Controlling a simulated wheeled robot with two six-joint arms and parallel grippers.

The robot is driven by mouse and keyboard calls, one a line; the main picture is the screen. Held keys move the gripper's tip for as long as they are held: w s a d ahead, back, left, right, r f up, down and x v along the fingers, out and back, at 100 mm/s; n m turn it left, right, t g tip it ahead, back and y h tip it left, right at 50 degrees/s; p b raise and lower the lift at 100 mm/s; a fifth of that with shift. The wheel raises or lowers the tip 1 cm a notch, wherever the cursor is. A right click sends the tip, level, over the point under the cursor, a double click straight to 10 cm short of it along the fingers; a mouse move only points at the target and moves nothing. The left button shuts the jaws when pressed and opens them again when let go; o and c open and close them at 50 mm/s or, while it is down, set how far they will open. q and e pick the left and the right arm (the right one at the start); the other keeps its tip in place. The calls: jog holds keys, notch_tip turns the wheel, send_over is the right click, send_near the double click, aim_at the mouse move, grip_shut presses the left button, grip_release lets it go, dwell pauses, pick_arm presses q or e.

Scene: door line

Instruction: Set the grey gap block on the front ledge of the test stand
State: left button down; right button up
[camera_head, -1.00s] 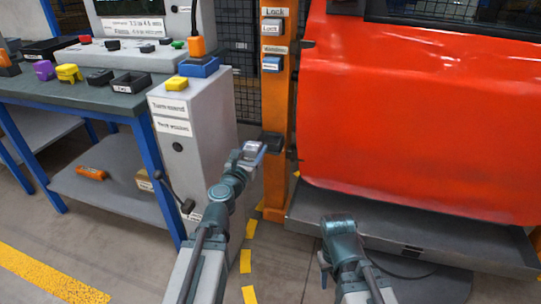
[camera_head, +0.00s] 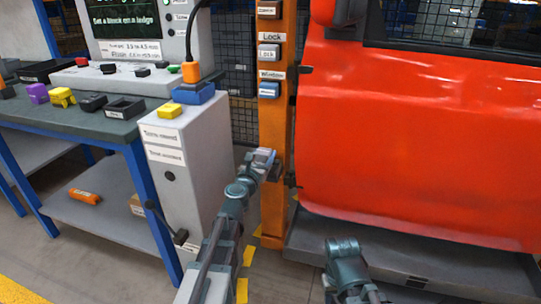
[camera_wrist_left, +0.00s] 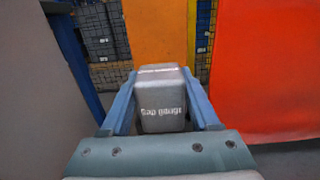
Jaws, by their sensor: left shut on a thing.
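The grey gap block (camera_wrist_left: 163,110) sits between the two blue fingers of my left gripper (camera_wrist_left: 165,104) in the left wrist view, its printed label upside down. In the head view my left gripper (camera_head: 265,160) is shut on it, in front of the orange post (camera_head: 271,115). The block is hard to make out there. The ledge is mostly hidden behind the gripper; a dark bit (camera_head: 290,179) shows just right of it. I cannot tell if block and ledge touch. My right gripper (camera_head: 330,280) is low in front; its jaws are not clear.
A red door (camera_head: 415,130) stands right of the post above a grey platform (camera_head: 400,250). A grey cabinet (camera_head: 205,150) is close on the left. A workbench (camera_head: 80,118) beyond it holds small blocks and trays. Labelled buttons run up the post.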

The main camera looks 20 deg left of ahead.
pick_arm(q)
jog(key=w, duration=0.5)
jog(key=shift+d, duration=0.1)
notch_tip(320, 180, down, 4)
jog(key=b, duration=0.3)
jog(key=shift+r, duration=0.2)
pick_arm(e)
jog(key=f, duration=0.3)
jog(key=shift+w+a+f, duration=0.25)
jog(key=shift+w, duration=0.1)
pick_arm(q)
jog(key=shift+s, duration=0.1)
jog(key=shift+f+b, duration=0.15)
jog(key=shift+b, duration=0.25)
jog(key=shift+c, duration=0.6)
grip_release()
pick_arm(e)
jog(key=shift+f, duration=0.1)
